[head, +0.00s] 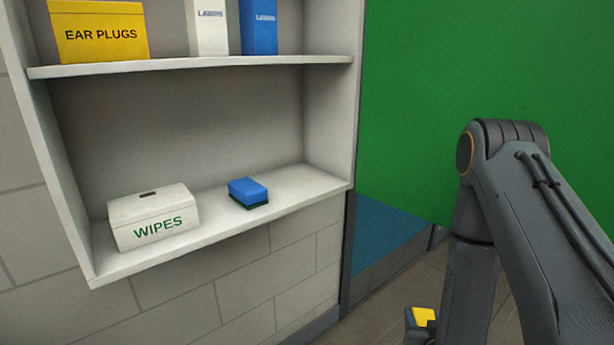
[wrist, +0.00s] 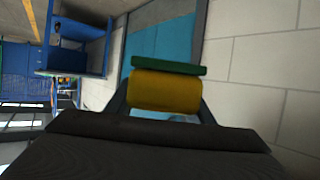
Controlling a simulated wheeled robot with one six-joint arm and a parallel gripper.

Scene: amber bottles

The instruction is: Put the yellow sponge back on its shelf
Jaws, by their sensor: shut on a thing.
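The yellow sponge (wrist: 165,91) with a green scouring layer is between the fingers of my gripper (wrist: 163,100) in the wrist view. My gripper is shut on it. In the head view, a bit of the yellow sponge (head: 424,317) shows at the bottom edge beside my arm, low and to the right of the shelf unit; most of the gripper is hidden there. The lower shelf (head: 215,223) holds a white wipes box at left and a blue sponge (head: 248,192) near its middle. Its right part is bare.
The wipes box (head: 154,217) stands on the lower shelf. The upper shelf (head: 190,66) carries a yellow ear plugs box (head: 98,32), a white box (head: 207,27) and a blue box (head: 259,27). A side wall bounds the shelves at right, beside a green panel (head: 415,110).

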